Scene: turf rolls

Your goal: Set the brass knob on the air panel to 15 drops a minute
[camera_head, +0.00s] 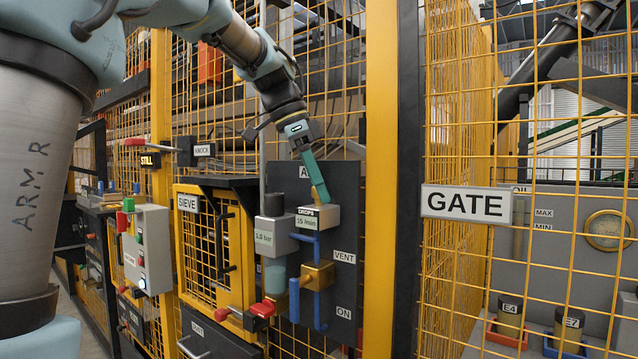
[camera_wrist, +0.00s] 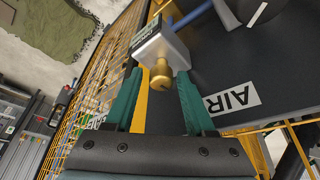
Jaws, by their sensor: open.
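The air panel (camera_head: 347,207) is a dark upright board. On it a grey drops box (camera_head: 328,216) carries a small display (camera_head: 307,217) that appears to read 15 /min. The brass knob (camera_wrist: 160,76) sticks out of the box top, which also shows in the wrist view (camera_wrist: 163,47). In the head view only a bit of the knob (camera_head: 315,196) shows. My gripper (camera_wrist: 160,88) is open, with one teal finger on each side of the knob and visible gaps to it. In the head view my gripper (camera_head: 320,194) reaches down to the box top.
Blue pipes (camera_head: 317,312) and a brass block (camera_head: 318,276) sit below the box, beside a grey unit marked 1.0 bar (camera_head: 265,237). A yellow post (camera_head: 380,170) stands to the right. The sieve door (camera_head: 212,245) and red-handled levers (camera_head: 263,309) are left and below.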

